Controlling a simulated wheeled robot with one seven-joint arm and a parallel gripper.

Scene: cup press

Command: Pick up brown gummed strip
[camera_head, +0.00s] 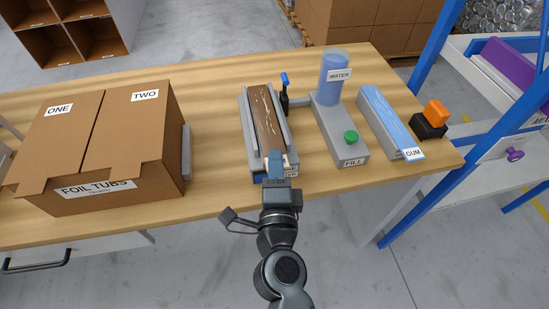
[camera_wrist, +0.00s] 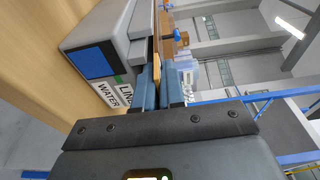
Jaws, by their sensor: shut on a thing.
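The brown gummed strip (camera_head: 268,120) lies lengthwise in a grey trough (camera_head: 244,110) on the table, with pale, streaky marks on its top. My gripper (camera_head: 278,163) is at the trough's front end, shut on the strip's near end. In the wrist view the strip's tan edge (camera_wrist: 157,45) shows between the two blue fingers (camera_wrist: 157,88), beside the trough's grey end block (camera_wrist: 95,45). That block has a blue square and a partly hidden label reading WATER. The strip's far part is mostly hidden in the wrist view.
A brown FOIL TUBS carton (camera_head: 90,150) stands left. Right of the trough are a blue-handled lever (camera_head: 285,90), a WATER bottle (camera_head: 334,75) on a grey FILL unit (camera_head: 340,135) with a green button, a blue GUM block (camera_head: 390,122) and an orange switch (camera_head: 435,112).

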